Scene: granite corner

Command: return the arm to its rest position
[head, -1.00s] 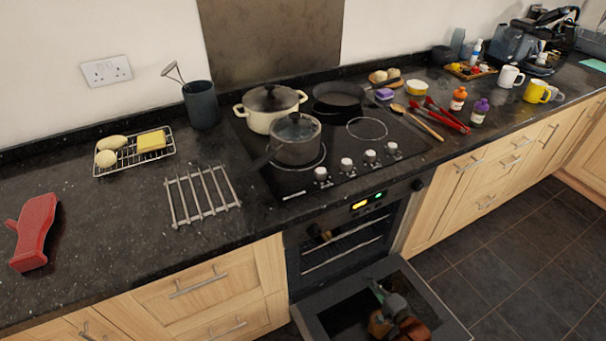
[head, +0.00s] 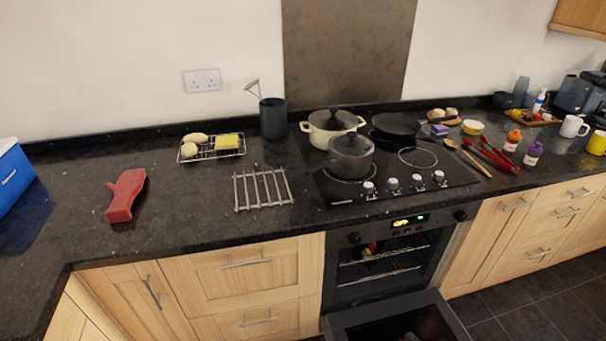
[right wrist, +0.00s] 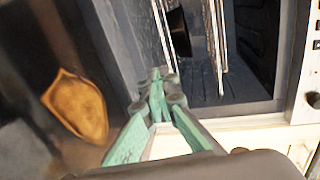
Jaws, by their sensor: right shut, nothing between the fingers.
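My right gripper (right wrist: 160,82) shows in the right wrist view with its green fingers together and nothing between them. It points toward the open oven (right wrist: 215,60) and its wire racks. In the head view only a small dark brownish bit of my right arm shows at the bottom edge, over the lowered oven door (head: 362,322). My left gripper is in neither view.
The hob holds a cream pot (head: 322,137), a grey saucepan (head: 351,160) and a frying pan (head: 395,127). A blue box (head: 12,175) stands far left.

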